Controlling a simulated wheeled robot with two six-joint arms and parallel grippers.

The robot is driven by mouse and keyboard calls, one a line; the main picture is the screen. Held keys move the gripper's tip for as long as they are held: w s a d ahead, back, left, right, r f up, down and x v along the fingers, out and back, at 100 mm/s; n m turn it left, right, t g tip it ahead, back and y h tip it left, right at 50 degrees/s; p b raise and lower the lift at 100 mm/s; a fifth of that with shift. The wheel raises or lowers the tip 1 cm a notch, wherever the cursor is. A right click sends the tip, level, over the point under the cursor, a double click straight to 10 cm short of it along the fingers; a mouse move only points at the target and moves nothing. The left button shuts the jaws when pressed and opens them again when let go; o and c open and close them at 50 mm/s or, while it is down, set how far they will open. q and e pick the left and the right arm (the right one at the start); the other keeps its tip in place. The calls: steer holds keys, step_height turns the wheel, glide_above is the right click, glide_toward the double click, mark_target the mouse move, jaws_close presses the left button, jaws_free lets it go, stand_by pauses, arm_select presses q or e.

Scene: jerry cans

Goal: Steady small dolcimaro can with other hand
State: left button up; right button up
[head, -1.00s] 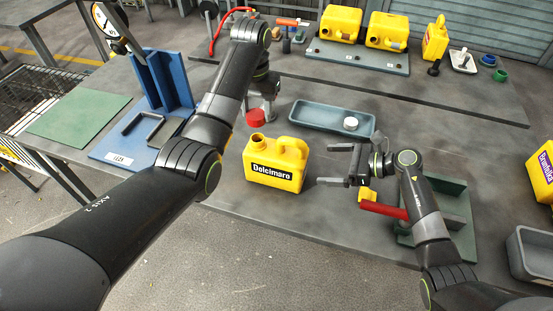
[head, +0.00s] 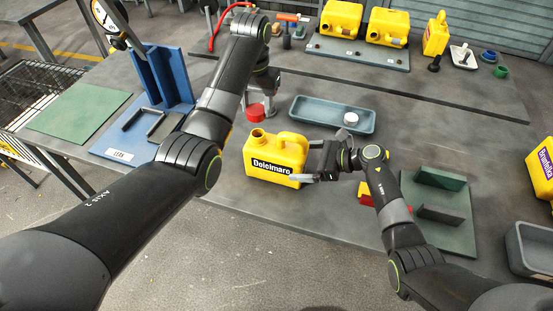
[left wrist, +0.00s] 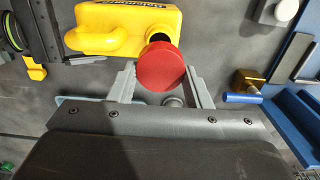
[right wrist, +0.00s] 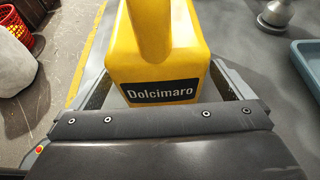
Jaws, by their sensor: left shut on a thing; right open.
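The small yellow Dolcimaro can (head: 270,160) stands upright on the grey table with its mouth uncapped; it also shows in the left wrist view (left wrist: 125,25) and the right wrist view (right wrist: 165,65). My left gripper (left wrist: 162,75) is shut on the red cap (left wrist: 161,68), held just above and beside the can's mouth. In the head view the red cap (head: 256,113) shows below my left wrist. My right gripper (head: 308,160) is open, its fingers on either side of the can's handle end. In the right wrist view the right gripper (right wrist: 165,85) straddles the can; contact cannot be told.
A grey-blue tray (head: 305,119) with a white cap (head: 351,118) lies behind the can. A blue stand (head: 158,85) is at left, a green fixture (head: 452,225) at right. Yellow cans (head: 388,27) stand at the back.

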mark_target(258, 132)
steer(key=shift+x, duration=1.85)
steer(key=c, duration=1.3)
arm_select(q)
steer(key=shift+f, duration=2.5)
steer(key=shift+f, duration=0.9)
steer(key=shift+f, duration=0.55)
